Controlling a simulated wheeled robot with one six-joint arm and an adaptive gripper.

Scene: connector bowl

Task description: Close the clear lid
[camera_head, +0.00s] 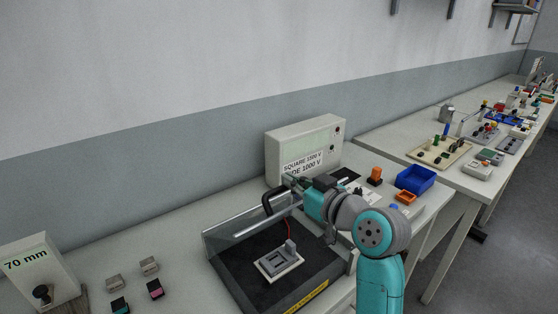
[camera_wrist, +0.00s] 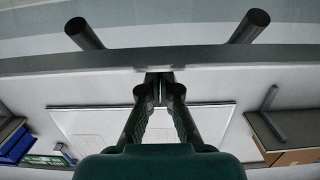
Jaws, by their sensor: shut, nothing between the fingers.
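The clear lid (camera_head: 240,225) stands raised along the back of a black-floored test box (camera_head: 236,272), with a grey bar at its upper edge. A dark handle (camera_head: 268,203) sticks up from the lid near its right part. My gripper (camera_head: 288,182) is at the upper right of the lid, close to the handle, and partly hidden by my arm. In the wrist view my gripper's fingers (camera_wrist: 160,82) are together and empty, right by a grey bar (camera_wrist: 160,60) with two dark posts. I cannot tell whether they touch the bar.
A grey fixture (camera_head: 280,262) sits inside the box. A tester unit (camera_head: 305,148) stands behind it. A blue bin (camera_head: 416,180) and orange parts (camera_head: 375,175) lie to the right. A 70 mm block (camera_head: 42,270) and small connectors (camera_head: 155,289) are at left.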

